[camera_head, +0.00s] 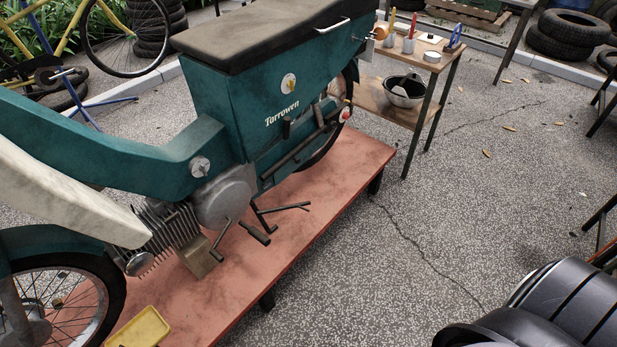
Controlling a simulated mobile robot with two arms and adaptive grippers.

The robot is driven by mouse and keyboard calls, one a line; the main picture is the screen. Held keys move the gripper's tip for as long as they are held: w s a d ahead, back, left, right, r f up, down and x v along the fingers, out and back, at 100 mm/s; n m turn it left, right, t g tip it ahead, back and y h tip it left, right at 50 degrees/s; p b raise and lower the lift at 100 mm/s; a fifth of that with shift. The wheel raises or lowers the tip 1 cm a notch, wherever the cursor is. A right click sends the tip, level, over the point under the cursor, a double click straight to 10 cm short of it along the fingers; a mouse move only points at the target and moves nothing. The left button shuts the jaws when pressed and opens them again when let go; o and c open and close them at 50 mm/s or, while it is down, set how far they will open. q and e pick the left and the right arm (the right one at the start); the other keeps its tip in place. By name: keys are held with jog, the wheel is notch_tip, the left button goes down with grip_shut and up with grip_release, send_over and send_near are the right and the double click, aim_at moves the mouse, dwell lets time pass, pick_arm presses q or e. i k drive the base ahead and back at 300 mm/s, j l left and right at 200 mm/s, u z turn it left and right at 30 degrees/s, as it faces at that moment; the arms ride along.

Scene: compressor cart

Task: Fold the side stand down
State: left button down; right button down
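The teal moped (222,110) stands upright on a red platform (335,178), its front wheel at the lower left. Dark stand-like legs (264,217) reach from under its middle to near the platform, with a bar running to the right. A dark bar (293,155) lies slanted along the lower side of the body. I cannot tell which of these is the side stand. A pedal (255,233) sits just left of the legs.
A small table (443,75) with tools and a bowl (404,91) on its lower shelf stands behind the platform. A yellow tray (140,327) lies at the platform's near end. The paving (400,240) right of the platform is clear.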

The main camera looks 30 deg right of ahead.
aim_at(300, 206)
jog(key=i+l, duration=0.15)
jog(key=l, duration=0.4)
jog(key=i+l+u, duration=0.15)
jog(key=l, duration=1)
jog(key=i+l+u, duration=0.1)
jog(key=l, duration=0.5)
jog(key=i, duration=0.05)
